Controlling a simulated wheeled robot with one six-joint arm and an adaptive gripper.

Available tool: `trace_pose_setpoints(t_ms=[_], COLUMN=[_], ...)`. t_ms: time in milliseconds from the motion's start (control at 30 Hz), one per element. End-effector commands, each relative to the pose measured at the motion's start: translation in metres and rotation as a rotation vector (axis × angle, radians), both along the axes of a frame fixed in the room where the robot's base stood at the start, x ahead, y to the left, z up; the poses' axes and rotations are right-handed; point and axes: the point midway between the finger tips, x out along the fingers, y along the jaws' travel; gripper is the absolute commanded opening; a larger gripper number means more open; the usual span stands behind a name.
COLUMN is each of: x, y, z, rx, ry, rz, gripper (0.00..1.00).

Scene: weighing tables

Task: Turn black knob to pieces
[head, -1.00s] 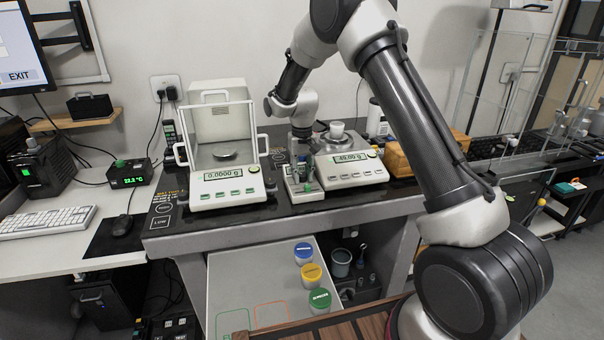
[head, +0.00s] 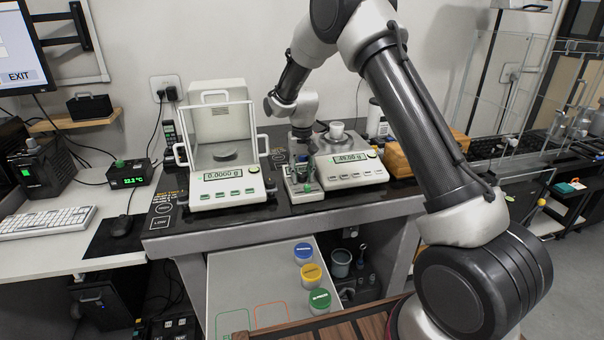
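My gripper (head: 303,168) points down over a small pale control box (head: 302,197) that stands between the two balances. The fingers are at the top of the box. They are small and dark here, and I cannot tell whether they are open or shut. I cannot make out the black knob; it may be hidden by the fingers. The right balance (head: 350,171) has a lit display that seems to read 49.00 g, and a pale cup (head: 337,130) stands on it.
The left balance (head: 222,180) has a raised clear shield and reads 0.0000 g. A tan box (head: 408,155) stands right of the right balance.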

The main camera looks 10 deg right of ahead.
Motion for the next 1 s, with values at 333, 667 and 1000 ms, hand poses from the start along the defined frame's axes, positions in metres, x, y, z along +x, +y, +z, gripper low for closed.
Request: trace_pose_setpoints(t_ms=[333,667,1000], x=[0.000,0.000,0.000], y=[0.000,0.000,0.000], z=[0.026,0.097,0.120], rx=[0.001,0.001,0.000], ry=[-0.003,-0.002,0.001], rz=[0.000,0.000,0.000], gripper=[0.37,0.37,0.37])
